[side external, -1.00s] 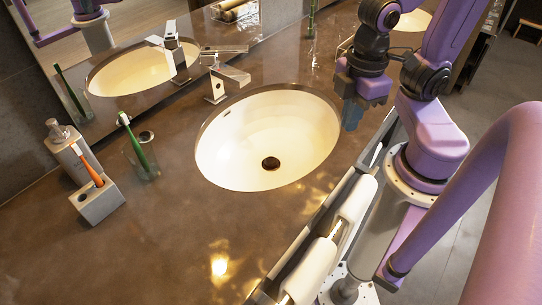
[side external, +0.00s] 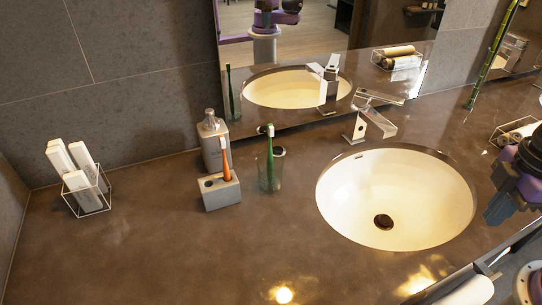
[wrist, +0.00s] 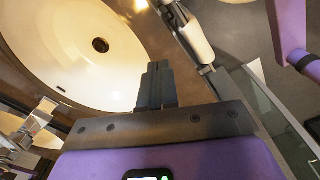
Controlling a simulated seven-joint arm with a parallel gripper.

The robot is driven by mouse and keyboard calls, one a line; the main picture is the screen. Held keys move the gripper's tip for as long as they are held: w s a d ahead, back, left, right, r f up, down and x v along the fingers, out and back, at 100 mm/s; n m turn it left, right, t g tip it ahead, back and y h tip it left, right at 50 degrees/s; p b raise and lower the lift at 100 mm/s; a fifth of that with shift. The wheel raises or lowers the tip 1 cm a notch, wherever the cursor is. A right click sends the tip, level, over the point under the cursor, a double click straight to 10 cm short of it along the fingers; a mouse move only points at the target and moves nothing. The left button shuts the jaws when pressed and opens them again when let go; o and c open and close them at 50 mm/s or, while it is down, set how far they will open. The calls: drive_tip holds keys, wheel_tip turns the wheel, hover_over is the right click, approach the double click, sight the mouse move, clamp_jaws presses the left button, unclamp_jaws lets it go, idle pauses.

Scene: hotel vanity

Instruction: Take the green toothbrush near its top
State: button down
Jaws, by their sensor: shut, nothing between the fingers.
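The green toothbrush (side external: 270,160) stands in a clear glass (side external: 264,172) on the brown counter, left of the sink, its white-bristled head above the rim. My gripper (side external: 498,208) is at the right edge of the side view, beyond the sink and far from the toothbrush. In the wrist view my gripper (wrist: 155,72) has its dark fingers together with nothing between them, over the counter's front edge beside the basin. The toothbrush is not in the wrist view.
An orange toothbrush (side external: 226,165) stands in a grey holder (side external: 219,193) left of the glass, with a soap dispenser (side external: 212,140) behind. The sink (side external: 395,195) and faucet (side external: 372,118) lie between gripper and glass. A wire basket (side external: 88,195) stands far left. The front counter is clear.

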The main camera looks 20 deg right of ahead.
drive_tip(key=c, duration=1.1)
unclamp_jaws()
